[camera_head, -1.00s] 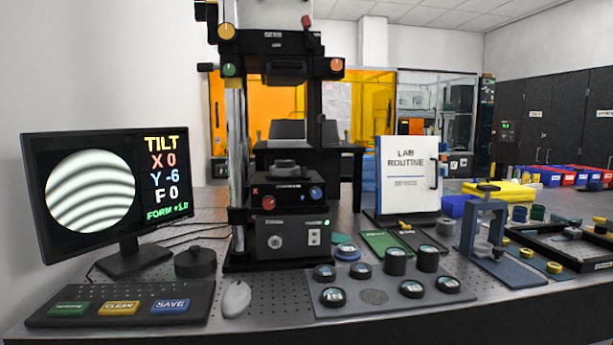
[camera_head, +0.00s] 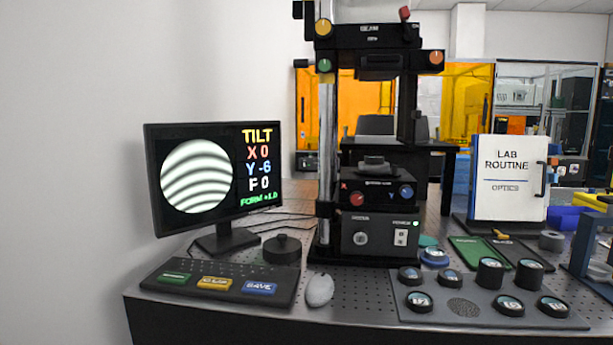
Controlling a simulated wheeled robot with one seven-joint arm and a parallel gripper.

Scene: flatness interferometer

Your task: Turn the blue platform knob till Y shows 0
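The blue platform knob (camera_head: 406,192) is on the right of the front face of the black platform (camera_head: 378,172) in the interferometer tower, beside a blue Y mark. A red knob (camera_head: 357,199) sits on the left of the same face, by a red X. The monitor (camera_head: 212,180) at the left shows curved grey fringes in a circle and the readout TILT X 0, Y -6, F 0, FORM +1.0. My gripper is not in view.
A keypad (camera_head: 215,284) with green, yellow and blue keys, a black round puck (camera_head: 282,249) and a mouse (camera_head: 320,290) lie in front. A grey plate (camera_head: 480,312) with several round pieces lies at front right. A LAB ROUTINE board (camera_head: 508,177) stands right of the tower.

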